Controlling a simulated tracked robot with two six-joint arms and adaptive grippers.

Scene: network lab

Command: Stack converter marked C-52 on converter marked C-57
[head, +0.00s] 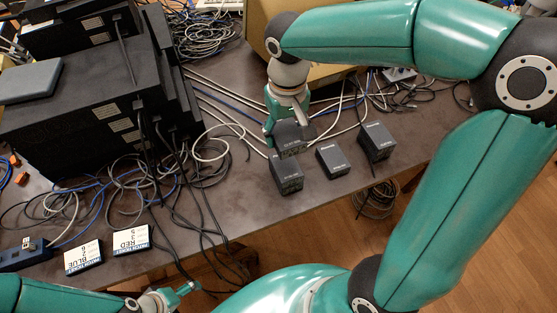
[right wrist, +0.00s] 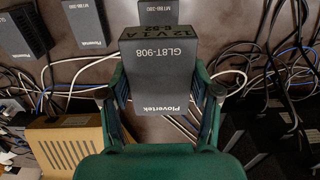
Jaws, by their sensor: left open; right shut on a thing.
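My right gripper (head: 284,122) is shut on a dark grey box-shaped converter (head: 291,141). In the right wrist view, this held converter (right wrist: 160,70) sits between the fingers (right wrist: 162,100) and its printed marking looks like C-52. Another converter (head: 286,175) is on the table just in front of the held one; it is partly hidden behind it in the right wrist view (right wrist: 172,13). Two more converters (head: 332,159) (head: 377,141) stand to its right. Their markings are too small to read, so I cannot tell which is C-57. My left gripper (head: 180,292) is open and empty at the bottom left.
Black equipment boxes (head: 75,115) stand at the left with tangled cables beside them. Loose cables (head: 225,105) run behind the converters. Two labelled boxes, BLUE (head: 84,257) and RED (head: 131,239), lie at the front left.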

